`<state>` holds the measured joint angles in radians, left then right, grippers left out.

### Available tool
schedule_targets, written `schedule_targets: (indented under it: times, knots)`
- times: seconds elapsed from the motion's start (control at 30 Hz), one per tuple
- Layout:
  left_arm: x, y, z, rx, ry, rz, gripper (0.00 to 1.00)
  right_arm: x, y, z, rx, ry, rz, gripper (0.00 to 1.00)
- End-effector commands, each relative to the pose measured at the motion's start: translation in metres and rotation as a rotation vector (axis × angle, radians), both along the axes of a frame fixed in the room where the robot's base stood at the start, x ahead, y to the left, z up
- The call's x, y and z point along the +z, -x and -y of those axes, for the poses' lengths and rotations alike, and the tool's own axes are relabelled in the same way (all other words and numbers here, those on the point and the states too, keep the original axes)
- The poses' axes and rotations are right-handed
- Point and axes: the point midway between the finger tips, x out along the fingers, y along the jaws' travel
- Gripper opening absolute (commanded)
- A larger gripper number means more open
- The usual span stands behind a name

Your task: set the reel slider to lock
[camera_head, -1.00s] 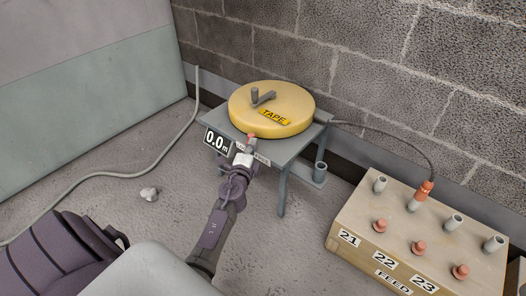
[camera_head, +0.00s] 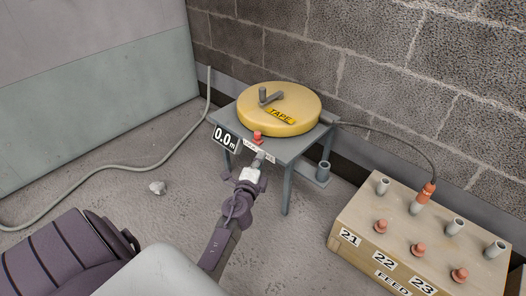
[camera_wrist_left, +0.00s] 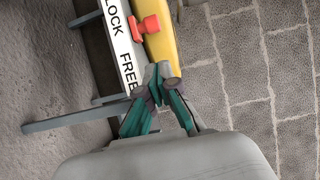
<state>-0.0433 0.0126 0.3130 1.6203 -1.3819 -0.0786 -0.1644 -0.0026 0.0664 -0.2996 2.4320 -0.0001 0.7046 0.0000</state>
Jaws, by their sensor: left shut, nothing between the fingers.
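The yellow tape reel (camera_head: 290,117) sits on a small grey table. The red slider knob (camera_head: 257,137) is at the table's front edge, behind a white label strip. In the left wrist view the red knob (camera_wrist_left: 148,25) stands beside the LOCK word (camera_wrist_left: 113,14), away from the FREE word (camera_wrist_left: 129,78). My left gripper (camera_head: 260,157) is shut and empty. In the wrist view its fingertips (camera_wrist_left: 156,78) are near the FREE end, apart from the knob. My right gripper is out of view.
A display reading 0.0 m (camera_head: 225,139) hangs left of the label. A feed box (camera_head: 375,246) with pegs and tubes stands at the right, joined to the reel by a cable (camera_head: 405,139). A brick wall is behind; the floor at the left is mostly clear.

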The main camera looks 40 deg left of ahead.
Motion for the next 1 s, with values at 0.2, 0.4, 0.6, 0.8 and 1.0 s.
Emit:
schedule_targets:
  times: [0.2,0.4,0.6,0.8,1.0]
  knots:
    - [-0.001,0.035,0.015,0.001,0.003,-0.001,0.00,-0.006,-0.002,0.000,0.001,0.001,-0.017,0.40]
    - [0.000,0.050,0.021,0.000,0.002,0.001,0.00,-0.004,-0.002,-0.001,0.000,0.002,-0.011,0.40]
    - [0.000,0.052,0.021,0.000,0.001,0.000,0.00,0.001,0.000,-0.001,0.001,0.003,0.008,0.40]
    - [0.000,0.052,0.021,0.000,0.001,0.000,0.00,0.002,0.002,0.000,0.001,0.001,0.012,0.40]
    - [0.000,0.051,0.022,-0.001,0.001,0.002,0.00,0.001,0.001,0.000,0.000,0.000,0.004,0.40]
